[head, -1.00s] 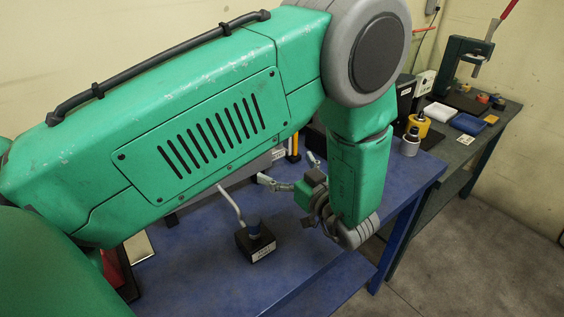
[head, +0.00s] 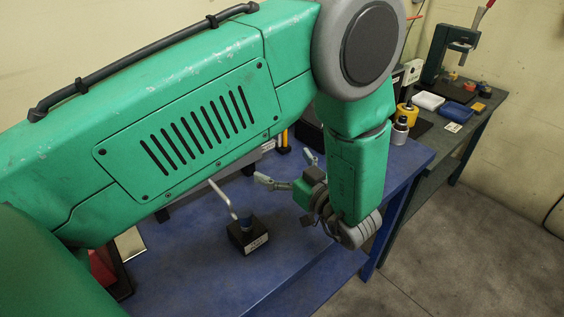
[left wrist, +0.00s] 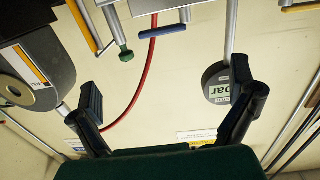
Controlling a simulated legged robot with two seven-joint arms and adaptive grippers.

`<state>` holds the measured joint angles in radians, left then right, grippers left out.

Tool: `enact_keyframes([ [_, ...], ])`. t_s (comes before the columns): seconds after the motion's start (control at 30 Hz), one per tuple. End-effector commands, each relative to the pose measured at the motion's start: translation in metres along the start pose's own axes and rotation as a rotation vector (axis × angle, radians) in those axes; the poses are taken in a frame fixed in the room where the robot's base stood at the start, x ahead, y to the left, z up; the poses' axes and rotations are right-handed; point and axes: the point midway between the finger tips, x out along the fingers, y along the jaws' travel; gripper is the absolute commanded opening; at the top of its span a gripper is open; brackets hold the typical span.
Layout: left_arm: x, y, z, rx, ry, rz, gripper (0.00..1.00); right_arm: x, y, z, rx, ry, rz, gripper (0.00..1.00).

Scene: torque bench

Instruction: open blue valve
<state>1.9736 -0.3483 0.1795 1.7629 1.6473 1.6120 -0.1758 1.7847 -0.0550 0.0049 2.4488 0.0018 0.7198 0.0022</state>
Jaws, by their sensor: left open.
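The valve is a small black block (head: 248,240) with a pale label on its front, standing on the blue bench. A blue collar (head: 245,221) sits on top, and a grey lever (head: 223,197) slants from it up and to the left. My left gripper (head: 285,169) is open and empty, to the right of and beyond the valve, apart from it. In the left wrist view its two dark fingers (left wrist: 165,100) are spread wide with nothing between them. The valve does not show in that view. My right gripper is out of view.
My left arm covers much of the bench's back. The blue bench top (head: 190,262) is clear around the valve. The wrist view faces a wall with a round gauge (left wrist: 216,85), a red hose (left wrist: 148,70) and hanging tools.

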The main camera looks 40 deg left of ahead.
Motion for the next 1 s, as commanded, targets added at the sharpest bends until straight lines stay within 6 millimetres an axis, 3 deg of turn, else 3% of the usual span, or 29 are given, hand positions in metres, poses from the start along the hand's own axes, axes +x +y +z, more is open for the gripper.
enact_keyframes([
  [0.3,-0.066,0.001,0.001,0.001,-0.002,0.002,1.0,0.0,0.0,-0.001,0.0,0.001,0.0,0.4],
  [0.5,-0.098,0.001,0.002,0.002,-0.003,0.001,1.0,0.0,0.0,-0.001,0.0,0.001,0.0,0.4],
  [0.7,-0.11,0.001,0.002,0.001,-0.002,0.0,1.0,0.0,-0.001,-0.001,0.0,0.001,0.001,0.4],
  [1.0,-0.111,0.001,0.001,0.001,-0.001,0.001,1.0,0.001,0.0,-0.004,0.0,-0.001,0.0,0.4],
])
